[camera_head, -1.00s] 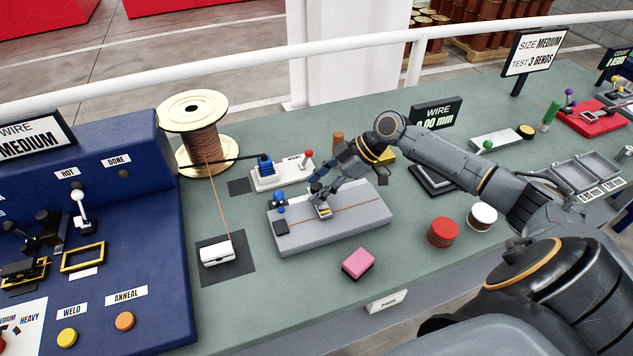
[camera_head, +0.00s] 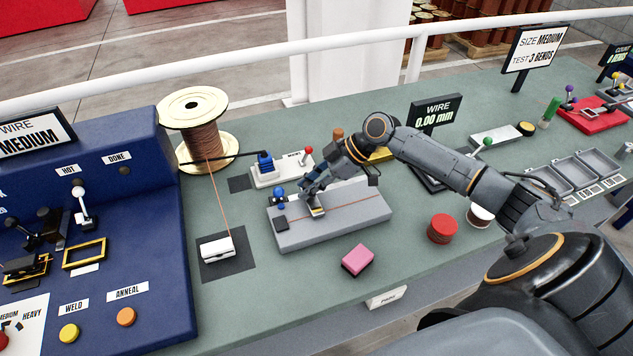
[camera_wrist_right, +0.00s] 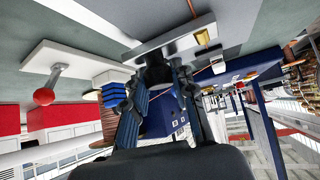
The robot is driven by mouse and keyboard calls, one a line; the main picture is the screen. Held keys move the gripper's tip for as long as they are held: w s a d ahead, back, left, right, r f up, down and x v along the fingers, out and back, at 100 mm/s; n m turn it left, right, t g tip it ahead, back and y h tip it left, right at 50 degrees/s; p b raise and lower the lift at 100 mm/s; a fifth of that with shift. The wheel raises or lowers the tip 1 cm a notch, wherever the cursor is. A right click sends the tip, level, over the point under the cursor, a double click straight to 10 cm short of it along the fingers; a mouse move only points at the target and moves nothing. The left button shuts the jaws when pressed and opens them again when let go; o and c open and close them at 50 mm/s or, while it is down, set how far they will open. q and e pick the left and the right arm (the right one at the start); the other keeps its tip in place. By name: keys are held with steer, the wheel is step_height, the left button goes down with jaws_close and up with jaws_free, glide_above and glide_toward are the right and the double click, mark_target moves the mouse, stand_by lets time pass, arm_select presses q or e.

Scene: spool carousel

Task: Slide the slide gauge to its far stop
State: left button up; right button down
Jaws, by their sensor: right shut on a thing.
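The slide gauge is a long grey bed (camera_head: 350,222) in the middle of the bench, with a thin copper-coloured line along its top. A small slider with a yellowish face (camera_head: 317,211) sits on it, left of the bed's middle. My right gripper (camera_head: 312,193) reaches down from the right and is shut on the slider; its fingertips partly hide it. In the right wrist view, the closed fingers (camera_wrist_right: 153,75) meet at a dark piece in front of the grey bed (camera_wrist_right: 172,38). My left gripper is not in view.
Behind stands a white base with a red-knobbed lever (camera_head: 308,151). A pink block (camera_head: 358,260) lies in front. The wire display (camera_head: 435,113) reads 0.00 mm.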

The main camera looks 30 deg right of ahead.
steer(key=shift+w+a, duration=0.15)
steer(key=shift+a, duration=0.45)
steer(key=shift+w+a, duration=0.15)
steer(key=shift+a, duration=0.45)
steer(key=c, duration=1.1)
jaws_free()
steer(key=shift+d, duration=0.1)
steer(key=shift+o, duration=0.2)
steer(key=shift+d+r, duration=0.1)
steer(key=v, duration=1.1)
steer(key=shift+d+r, duration=0.25)
steer(key=shift+s, duration=0.15)
